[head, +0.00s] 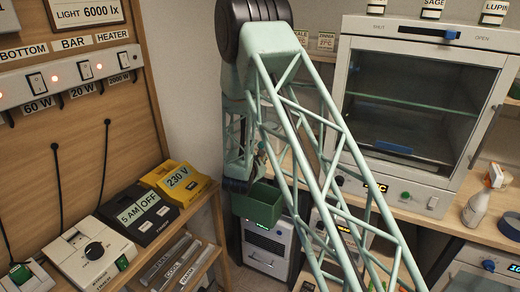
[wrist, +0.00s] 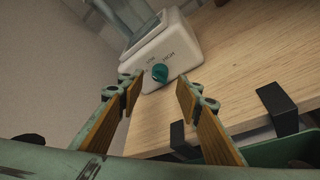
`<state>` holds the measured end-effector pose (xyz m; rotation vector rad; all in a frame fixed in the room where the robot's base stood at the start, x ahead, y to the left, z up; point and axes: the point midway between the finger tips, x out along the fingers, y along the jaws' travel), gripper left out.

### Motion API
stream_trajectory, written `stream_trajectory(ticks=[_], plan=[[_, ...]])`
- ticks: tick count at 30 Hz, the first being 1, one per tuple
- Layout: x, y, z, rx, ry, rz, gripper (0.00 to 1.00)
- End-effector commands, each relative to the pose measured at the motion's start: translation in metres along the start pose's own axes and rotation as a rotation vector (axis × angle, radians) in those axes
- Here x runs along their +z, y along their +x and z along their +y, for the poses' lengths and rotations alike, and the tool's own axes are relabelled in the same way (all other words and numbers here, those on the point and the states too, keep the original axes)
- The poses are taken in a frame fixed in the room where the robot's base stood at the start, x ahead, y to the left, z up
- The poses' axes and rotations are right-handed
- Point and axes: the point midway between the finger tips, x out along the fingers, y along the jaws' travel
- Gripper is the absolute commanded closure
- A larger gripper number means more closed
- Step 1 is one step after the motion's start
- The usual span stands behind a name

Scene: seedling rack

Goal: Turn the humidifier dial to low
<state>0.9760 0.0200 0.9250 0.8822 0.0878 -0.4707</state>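The humidifier, a pale box (wrist: 147,48) on a wooden surface, is at the top middle of the wrist view. Its green dial (wrist: 160,73) is on the near face, with small dark labels above it to the left and right. I cannot tell which way the dial points. My gripper (wrist: 159,87) is open, its two wood-coloured pads either side of the line to the dial. The dial shows between the fingertips. I cannot tell whether they touch it.
A green tray (wrist: 280,153) with dark clips (wrist: 278,108) is at the wrist view's lower right. The head view shows a glass-fronted cabinet (head: 405,100), a spray bottle (head: 475,212), a wall switch panel (head: 70,78) and a black-dial box (head: 78,262) at left.

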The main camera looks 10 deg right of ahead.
Motion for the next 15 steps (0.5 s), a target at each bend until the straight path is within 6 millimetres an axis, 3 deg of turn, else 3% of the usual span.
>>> stream_trajectory(ticks=[6,15], plan=[[0.0,0.029,0.0,0.0,0.0,-0.001,0.68],[0.0,0.052,0.0,0.0,0.0,0.0,0.68]])
